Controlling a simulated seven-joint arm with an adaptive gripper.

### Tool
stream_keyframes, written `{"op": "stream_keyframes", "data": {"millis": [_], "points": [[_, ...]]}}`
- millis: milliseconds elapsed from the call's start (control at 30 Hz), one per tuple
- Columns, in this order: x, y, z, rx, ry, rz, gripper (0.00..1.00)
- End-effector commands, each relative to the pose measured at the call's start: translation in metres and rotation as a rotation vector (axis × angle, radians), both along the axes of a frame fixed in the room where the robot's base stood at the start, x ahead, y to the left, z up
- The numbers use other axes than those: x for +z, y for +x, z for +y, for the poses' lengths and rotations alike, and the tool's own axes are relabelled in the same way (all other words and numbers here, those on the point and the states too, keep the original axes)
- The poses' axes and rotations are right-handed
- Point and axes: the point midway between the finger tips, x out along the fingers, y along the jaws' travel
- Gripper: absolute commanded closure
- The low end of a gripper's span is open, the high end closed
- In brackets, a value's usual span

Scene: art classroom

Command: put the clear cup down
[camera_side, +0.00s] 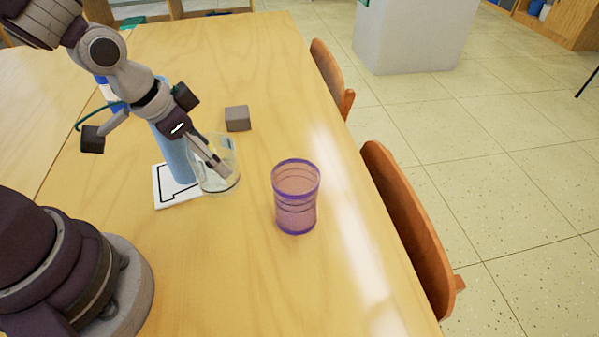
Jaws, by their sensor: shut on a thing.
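The clear cup (229,181) is see-through and stands a little left of the middle of the side view, roughly upright. My gripper (222,170) reaches down from the upper left, with its fingers at the cup and shut on it. The fingers show through or against the clear wall, so the exact grip is hard to tell. The cup's base looks at or close to the table, beside the right edge of a white card with a black outline (163,196). I cannot tell whether the base touches the table.
A purple see-through cup (296,204) stands to the right of the clear cup. A grey block (237,118) lies behind it. A blue cylinder (176,150) stands just left, partly behind my gripper. Chairs (408,225) line the table's right edge. The near table (230,285) is clear.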

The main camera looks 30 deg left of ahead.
Motion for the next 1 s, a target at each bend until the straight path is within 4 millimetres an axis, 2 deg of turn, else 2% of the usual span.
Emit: {"op": "stream_keyframes", "data": {"millis": [67, 400, 600, 767, 900, 1000], "points": [[-0.003, 0.009, -0.002, -0.001, -0.001, 0.0, 0.66], [-0.013, 0.103, -0.017, -0.001, -0.001, -0.001, 0.66], [-0.017, 0.142, -0.023, -0.001, -0.001, 0.0, 0.66], [-0.018, 0.156, -0.025, -0.001, 0.0, -0.001, 0.66], [-0.043, 0.157, -0.025, 0.0, 0.001, 0.005, 0.66], [-0.052, 0.157, -0.025, 0.0, 0.0, 0.001, 0.66]]}}
